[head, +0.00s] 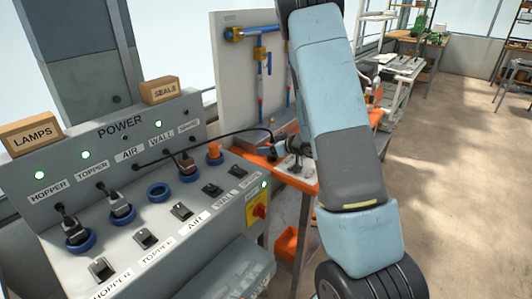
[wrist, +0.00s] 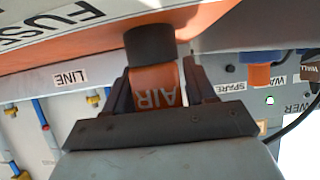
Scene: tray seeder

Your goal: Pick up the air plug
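The air plug (wrist: 154,85) shows in the wrist view with a black cylindrical end and an orange body lettered AIR, which reads upside down. My gripper (wrist: 158,78) has one dark finger on each side of the plug, very close to it. Whether both fingers press on it cannot be told. In the head view my arm covers the gripper, and I cannot make out the plug. The air socket, a blue ring (head: 158,192) on the power panel (head: 52,192), stands empty in the head view.
Hopper (head: 75,232) and topper (head: 121,208) plugs sit in blue rings. An orange cap (head: 214,156) is at the spare position. A black cable (head: 235,132) runs from the panel to the orange-edged bench (head: 300,184). Open floor (head: 452,200) lies right.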

